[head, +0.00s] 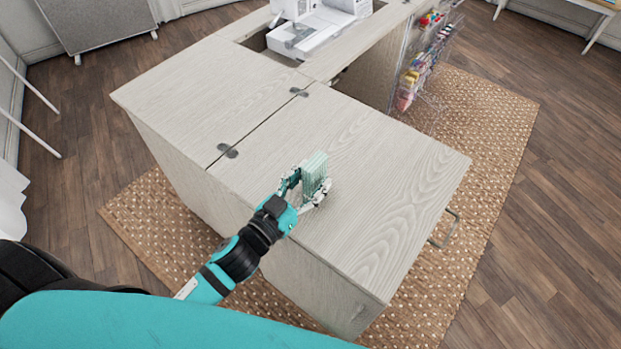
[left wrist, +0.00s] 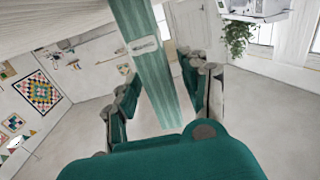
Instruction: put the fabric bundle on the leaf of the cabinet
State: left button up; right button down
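The fabric bundle (head: 316,172) is a pale green striped slab, held upright over the leaf (head: 385,185) of the cabinet. My left gripper (head: 309,187) is shut on it. In the left wrist view the bundle (left wrist: 152,65) is darker green with a small grey label, and the fingers of my left gripper (left wrist: 160,85) flank it on both sides. I cannot tell whether its lower edge touches the leaf. The leaf is a wide, pale wood panel joined to the cabinet top by two dark hinges. My right gripper is not in view.
The rest of the leaf is bare. A white sewing machine (head: 310,32) sits in the cabinet's opening at the back. A rack of coloured thread and supplies (head: 425,60) hangs at the far side. A metal handle (head: 446,230) sticks out at the right, and a woven rug (head: 490,115) lies below.

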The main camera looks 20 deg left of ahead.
pick_arm(q)
jog(key=shift+r, duration=0.15)
jog(key=b+v, duration=0.1)
jog(key=v, duration=1.1)
dwell(1.2)
